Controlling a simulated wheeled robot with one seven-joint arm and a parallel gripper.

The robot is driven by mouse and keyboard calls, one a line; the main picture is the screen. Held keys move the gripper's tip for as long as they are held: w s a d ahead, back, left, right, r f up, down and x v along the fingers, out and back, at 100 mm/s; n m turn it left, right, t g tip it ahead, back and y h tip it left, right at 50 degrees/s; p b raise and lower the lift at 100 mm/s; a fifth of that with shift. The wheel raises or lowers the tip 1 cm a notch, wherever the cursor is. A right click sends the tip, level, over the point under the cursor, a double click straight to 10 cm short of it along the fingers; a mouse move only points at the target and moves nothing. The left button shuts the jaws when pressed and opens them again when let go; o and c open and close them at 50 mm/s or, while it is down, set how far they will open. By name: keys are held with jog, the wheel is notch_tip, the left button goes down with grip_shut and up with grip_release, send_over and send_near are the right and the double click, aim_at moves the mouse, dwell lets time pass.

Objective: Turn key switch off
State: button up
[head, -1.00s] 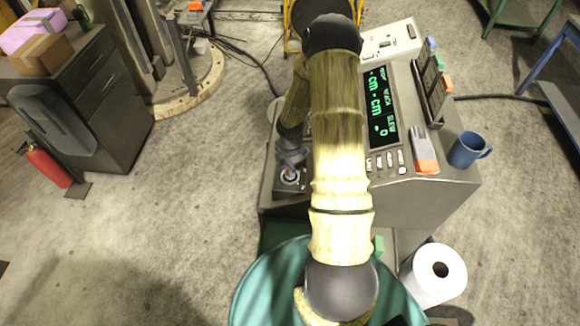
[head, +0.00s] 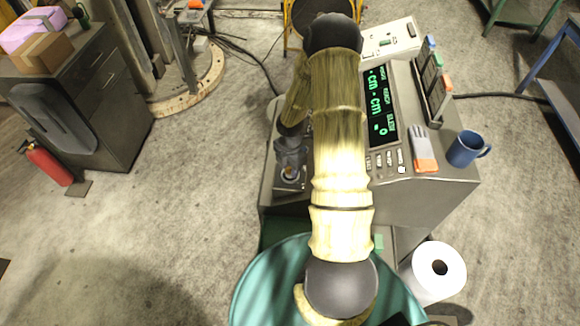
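The control console (head: 425,195) stands right of centre, with a lit green display (head: 380,105) on its sloped face. My arm crosses the middle of the view and hides part of the console. My gripper (head: 290,170) points down at the console's left side, over a small dark square panel (head: 290,184) at the near left corner. A round fitting there, possibly the key switch, is mostly covered by the gripper. I cannot tell whether the fingers touch or hold it, nor which way any key is turned.
A glove (head: 424,150) and a blue mug (head: 466,149) sit on the console's right side. A paper roll (head: 438,272) stands in front, beside a teal round surface (head: 262,285). A cabinet (head: 95,95) and a fire extinguisher (head: 48,166) stand left. Open floor lies between.

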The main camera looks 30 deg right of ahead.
aim_at(288, 169)
notch_tip(288, 169, up, 17)
jog(key=b, duration=0.2)
jog(key=shift+r, duration=0.2)
dwell(0.4)
jog(key=shift+a, duration=0.1)
jog(key=s+a+m+t+b, duration=0.2)
jog(key=s+a+m+b, duration=0.4)
jog(key=s+a+m, duration=0.6)
jog(key=a+m, duration=0.1)
jog(key=m, duration=0.7)
jog(key=shift+s+a+t, duration=0.15)
jog(key=shift+s+t, duration=0.15)
jog(key=shift+w, duration=0.1)
dwell(0.4)
